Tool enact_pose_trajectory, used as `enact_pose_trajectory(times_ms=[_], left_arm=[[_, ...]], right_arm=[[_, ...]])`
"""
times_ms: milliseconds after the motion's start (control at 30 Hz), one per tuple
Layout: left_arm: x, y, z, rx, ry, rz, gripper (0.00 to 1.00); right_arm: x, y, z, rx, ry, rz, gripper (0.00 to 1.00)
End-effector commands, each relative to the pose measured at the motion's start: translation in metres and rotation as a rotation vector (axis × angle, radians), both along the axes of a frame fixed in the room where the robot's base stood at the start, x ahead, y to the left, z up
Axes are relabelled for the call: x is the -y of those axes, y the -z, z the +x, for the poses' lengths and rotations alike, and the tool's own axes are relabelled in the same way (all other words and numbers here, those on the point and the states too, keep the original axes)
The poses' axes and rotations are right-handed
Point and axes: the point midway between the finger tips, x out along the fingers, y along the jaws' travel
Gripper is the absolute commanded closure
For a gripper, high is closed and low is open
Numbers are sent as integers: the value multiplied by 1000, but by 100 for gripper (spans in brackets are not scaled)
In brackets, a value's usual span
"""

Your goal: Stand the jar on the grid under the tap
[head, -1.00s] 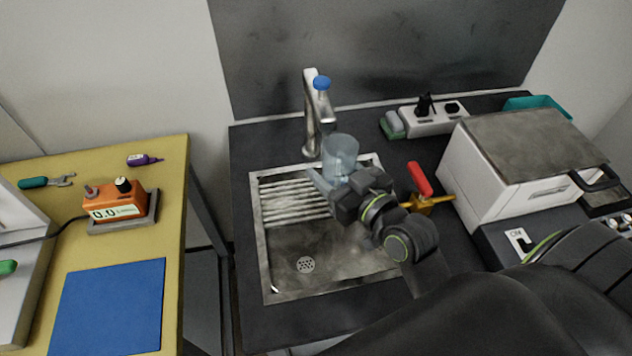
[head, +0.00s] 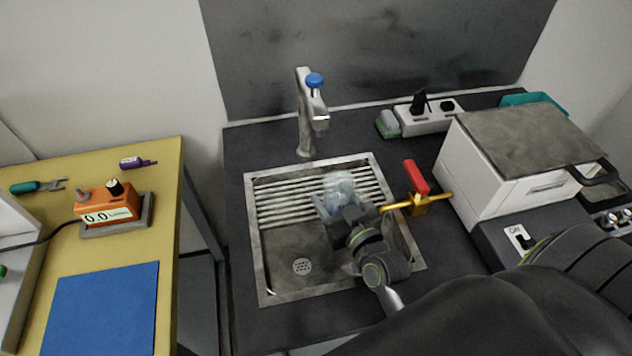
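The clear bluish jar (head: 340,184) is over the slatted grid (head: 285,203) in the sink, roughly upright. It is in front of the tap (head: 305,125) and a little right of its spout. Whether its bottom touches the slats is hidden by my gripper. My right gripper (head: 334,202) reaches in from the lower right, with its fingers at the jar's lower part, and appears closed on it. My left gripper is not in view.
The sink (head: 262,275) has an open basin with a drain in front of the grid. A brass valve with a red handle (head: 416,178) stands at the sink's right edge. A white box-shaped appliance (head: 470,170) and a power strip (head: 430,121) are farther right.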

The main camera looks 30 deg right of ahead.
Motion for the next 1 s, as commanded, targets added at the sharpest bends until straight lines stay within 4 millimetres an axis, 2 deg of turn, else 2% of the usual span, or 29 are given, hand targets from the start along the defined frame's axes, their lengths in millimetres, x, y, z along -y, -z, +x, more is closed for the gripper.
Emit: enact_pose_trajectory(times_ms=[33, 100, 433, 700, 733, 767, 1000], left_arm=[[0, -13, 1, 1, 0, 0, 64], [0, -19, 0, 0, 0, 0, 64], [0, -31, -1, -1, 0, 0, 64], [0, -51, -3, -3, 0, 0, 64], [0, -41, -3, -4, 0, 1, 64], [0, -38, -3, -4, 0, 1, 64], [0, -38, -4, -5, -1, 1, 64]], right_arm=[[-1, -11, 12, 7, -3, -2, 72], [-1, -11, 23, 5, -3, -3, 72], [0, -9, 48, 6, -2, -1, 72], [0, -10, 82, 4, -3, -3, 72], [0, 2, 80, 3, -2, -2, 72], [0, 5, 79, 3, -2, 0, 72], [0, 5, 79, 5, -2, -1, 72]])
